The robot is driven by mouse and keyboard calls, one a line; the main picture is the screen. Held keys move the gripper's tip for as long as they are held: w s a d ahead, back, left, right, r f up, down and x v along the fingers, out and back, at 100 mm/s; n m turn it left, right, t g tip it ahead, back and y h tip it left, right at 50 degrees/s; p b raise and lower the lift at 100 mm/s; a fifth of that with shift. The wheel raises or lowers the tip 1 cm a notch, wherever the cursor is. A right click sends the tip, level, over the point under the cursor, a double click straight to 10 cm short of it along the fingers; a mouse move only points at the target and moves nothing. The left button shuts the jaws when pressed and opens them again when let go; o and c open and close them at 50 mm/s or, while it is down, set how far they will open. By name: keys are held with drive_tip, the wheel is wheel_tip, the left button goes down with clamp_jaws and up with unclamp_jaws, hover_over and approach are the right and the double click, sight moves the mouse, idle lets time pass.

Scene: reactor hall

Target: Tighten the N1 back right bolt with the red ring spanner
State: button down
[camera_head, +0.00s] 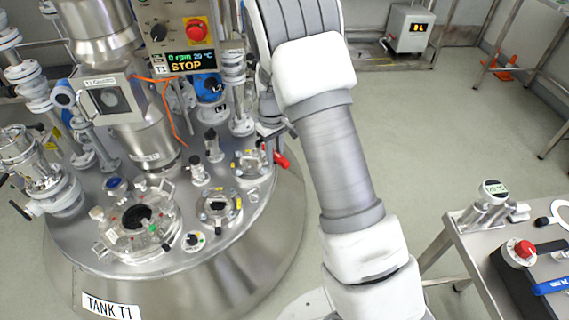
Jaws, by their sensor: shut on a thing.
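My gripper (271,130) is at the right rim of the tank lid, partly hidden behind my own arm. It is shut on the red ring spanner (281,160), of which only a short red piece shows beside the lid's edge. The spanner's ring end cannot be made out. A small glass-topped flange with bolts (250,163) lies just left of the gripper. A second small flange (219,206) sits nearer the front. The N1 label is too small to read, and I cannot tell whether the spanner touches a bolt.
The tank T1 lid (262,205) is crowded with a large glass manway (140,222), valves and pipes. A control box (187,42) reading STOP hangs above. A steel table (470,245) with tools stands at right. The floor between is clear.

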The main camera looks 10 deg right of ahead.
drive_tip(key=w+a+f+n+b, duration=0.35)
drive_tip(key=w+f+b, duration=0.25)
drive_tip(key=f+b, duration=0.5)
drive_tip(key=w+a+f+n+b, duration=0.2)
drive_tip(key=w+f+n+b, duration=0.4)
drive_tip(key=f, duration=0.9)
drive_tip(key=s+a+m+p, duration=0.1)
drive_tip(key=s+a+m, duration=0.1)
drive_tip(key=a+m, duration=0.2)
drive_tip(key=s+a+m+p, duration=0.1)
drive_tip(key=a+m, duration=0.3)
drive_tip(key=m, duration=0.4)
drive_tip(key=s+a+m+p, duration=0.1)
drive_tip(key=s+a+m, duration=0.1)
drive_tip(key=a+m, duration=0.2)
drive_tip(key=shift+s+a+r+m, duration=0.15)
drive_tip(key=shift+s+a+m, duration=0.15)
drive_tip(key=shift+m, duration=0.65)
drive_tip(key=shift+w+a+m, duration=0.3)
drive_tip(key=shift+a+m, duration=0.4)
drive_tip(key=shift+m, duration=0.1)
drive_tip(key=shift+s+d+r, duration=0.1)
drive_tip(key=shift+d, duration=0.1)
drive_tip(key=shift+s+d+n, duration=0.15)
drive_tip(key=shift+d+n, duration=0.35)
wheel_tip(320, 180, up, 4)
drive_tip(key=p, duration=0.3)
drive_tip(key=shift+s+r, duration=0.15)
